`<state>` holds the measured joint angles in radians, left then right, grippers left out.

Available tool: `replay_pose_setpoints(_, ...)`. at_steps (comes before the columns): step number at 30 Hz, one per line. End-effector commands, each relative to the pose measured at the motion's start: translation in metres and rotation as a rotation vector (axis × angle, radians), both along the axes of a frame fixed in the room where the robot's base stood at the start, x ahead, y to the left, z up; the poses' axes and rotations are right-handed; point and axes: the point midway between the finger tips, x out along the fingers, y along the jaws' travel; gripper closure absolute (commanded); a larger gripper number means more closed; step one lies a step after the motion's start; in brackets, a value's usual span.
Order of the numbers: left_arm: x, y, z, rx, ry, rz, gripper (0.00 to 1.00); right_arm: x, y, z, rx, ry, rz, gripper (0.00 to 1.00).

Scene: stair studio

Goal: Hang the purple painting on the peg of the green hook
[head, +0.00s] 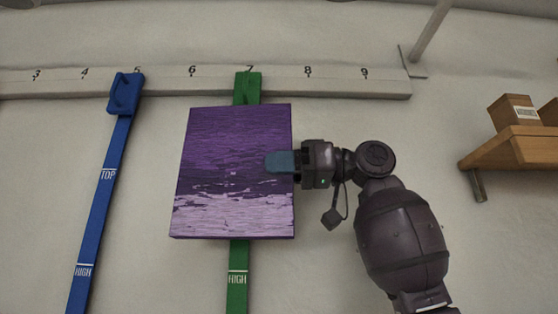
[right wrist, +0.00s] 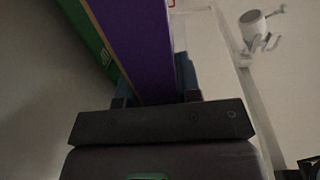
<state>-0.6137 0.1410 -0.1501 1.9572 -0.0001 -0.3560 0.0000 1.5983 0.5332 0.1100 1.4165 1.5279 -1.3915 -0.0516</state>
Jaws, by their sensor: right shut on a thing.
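The purple painting (head: 232,170) is a flat panel, dark purple above and pale lilac below, held nearly upright in front of the green hook strap (head: 238,280). The strap hangs from the rail at number 7, and its top (head: 247,84) shows above the painting. The peg is not visible; the painting covers the middle of the strap. My right gripper (head: 283,162) is shut on the painting's right edge, one finger across its front. In the right wrist view the painting's purple edge (right wrist: 145,45) sits between the fingers (right wrist: 160,85), with the green strap (right wrist: 82,32) beside it. My left gripper is not in view.
A white numbered rail (head: 190,84) runs along the wall. A blue hook strap (head: 101,190) hangs to the left near number 5. A wooden shelf (head: 510,146) with boxes (head: 514,112) is at the right. The wall between the straps is bare.

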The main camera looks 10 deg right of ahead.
Motion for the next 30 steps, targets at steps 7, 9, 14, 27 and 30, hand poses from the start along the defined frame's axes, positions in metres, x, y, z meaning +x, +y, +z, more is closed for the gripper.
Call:
replay_pose_setpoints(7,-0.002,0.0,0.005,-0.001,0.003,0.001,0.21,0.012,-0.002,0.0,0.001,0.001,0.001,1.0)
replay_pose_setpoints(9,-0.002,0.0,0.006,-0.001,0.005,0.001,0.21,0.015,-0.003,0.0,0.002,0.002,0.001,1.0)
replay_pose_setpoints(14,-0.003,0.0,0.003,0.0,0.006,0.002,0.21,0.017,-0.003,-0.006,0.001,-0.001,0.001,1.0)
replay_pose_setpoints(27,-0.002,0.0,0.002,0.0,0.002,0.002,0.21,0.017,-0.003,-0.012,0.001,-0.001,0.0,1.0)
replay_pose_setpoints(30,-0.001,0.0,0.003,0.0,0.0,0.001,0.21,0.017,-0.003,-0.012,0.001,-0.001,0.0,1.0)
